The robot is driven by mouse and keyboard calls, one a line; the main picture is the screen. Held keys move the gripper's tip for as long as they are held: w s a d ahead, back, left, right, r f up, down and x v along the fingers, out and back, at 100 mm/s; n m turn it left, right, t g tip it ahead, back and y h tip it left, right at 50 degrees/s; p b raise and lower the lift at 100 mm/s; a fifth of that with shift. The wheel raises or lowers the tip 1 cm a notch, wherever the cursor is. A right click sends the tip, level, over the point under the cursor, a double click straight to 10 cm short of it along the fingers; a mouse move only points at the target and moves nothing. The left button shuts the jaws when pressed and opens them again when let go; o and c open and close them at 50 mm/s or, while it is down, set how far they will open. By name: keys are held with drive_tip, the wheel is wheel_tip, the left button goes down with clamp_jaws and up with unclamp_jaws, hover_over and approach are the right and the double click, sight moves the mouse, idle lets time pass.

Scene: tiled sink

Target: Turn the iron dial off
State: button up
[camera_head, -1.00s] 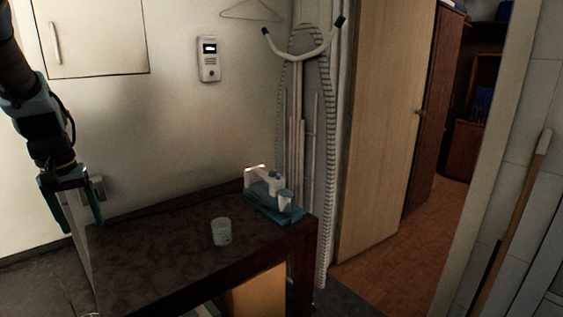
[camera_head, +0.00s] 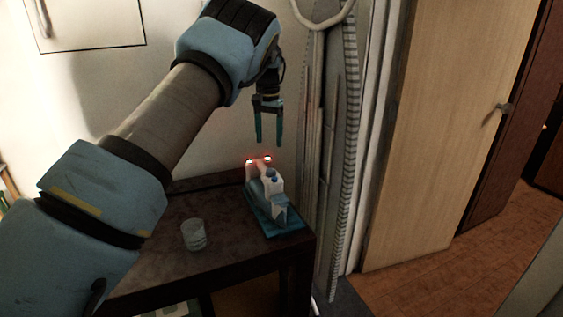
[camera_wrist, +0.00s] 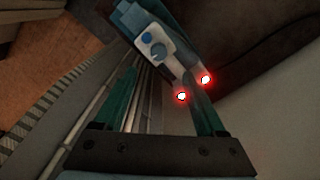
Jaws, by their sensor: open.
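The iron (camera_head: 266,188) is white and blue and sits on a teal base (camera_head: 279,220) at the right end of the dark table. Two red lights glow at its back end, and they show in the wrist view too. A round blue dial (camera_wrist: 158,52) shows on the iron's top (camera_wrist: 150,38) in the wrist view; in the head view a small blue knob (camera_head: 271,174) is seen. My gripper (camera_head: 269,142) points down above the back of the iron, its teal fingers apart and empty. In the wrist view the iron lies beyond the fingertips.
A glass (camera_head: 194,235) stands on the dark table (camera_head: 225,263), left of the iron. An ironing board (camera_head: 335,130) leans upright just right of the table. A wooden door (camera_head: 420,130) is farther right, and a pale wall is behind.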

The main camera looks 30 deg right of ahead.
sight(271, 170)
wheel_tip(271, 170, down, 11)
drive_tip(key=p, duration=0.3)
drive_tip(key=shift+d+r, duration=0.1)
clamp_jaws()
idle(0.6)
